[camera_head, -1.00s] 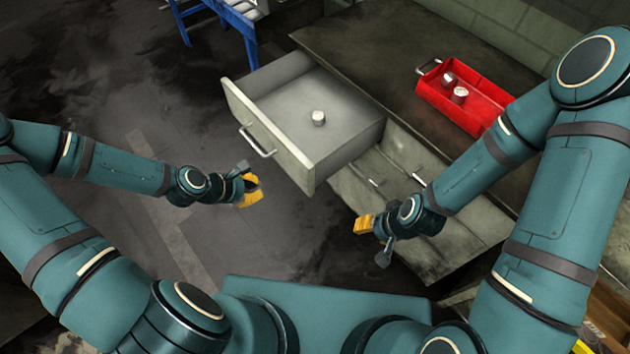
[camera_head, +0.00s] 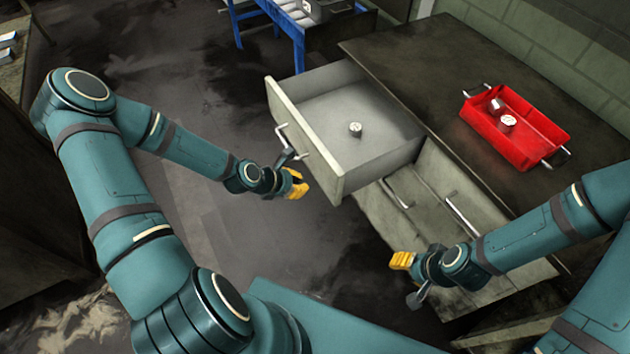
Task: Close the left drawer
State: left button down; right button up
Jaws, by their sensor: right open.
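The left drawer (camera_head: 375,155) is pulled out of the grey cabinet. Its pale front panel (camera_head: 335,175) faces the lower left and has a metal bar handle (camera_head: 281,133). A small metal cylinder (camera_head: 355,131) is inside the drawer. My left gripper (camera_head: 296,184) is in front of the panel, close to the handle in the picture. I cannot tell whether it touches the panel or handle, or how far its fingers are apart. My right gripper (camera_head: 403,262) is open and empty, below and right of the drawer, in front of the cabinet.
A red bin (camera_head: 540,130) with metal parts sits on the dark cabinet top (camera_head: 430,60). Other cabinet fronts with bar handles (camera_head: 462,213) lie right of the drawer. A blue-framed table (camera_head: 298,50) stands at the back. Open floor lies left of the drawer.

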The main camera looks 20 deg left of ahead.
aim_at(323, 180)
pick_arm(q)
jog(key=w+d, duration=0.1)
jog(key=w+d+f, duration=0.1)
jog(key=shift+w+d+f+b, duration=0.1)
jog(key=shift+w+b, duration=0.2)
jog(key=shift+w, duration=0.1)
jog(key=shift+w+d, duration=0.45)
jog(key=shift+w, duration=0.2)
pick_arm(e)
jog(key=shift+w+f, duration=0.15)
jog(key=shift+f, duration=0.45)
pick_arm(q)
jog(key=shift+d, duration=0.1)
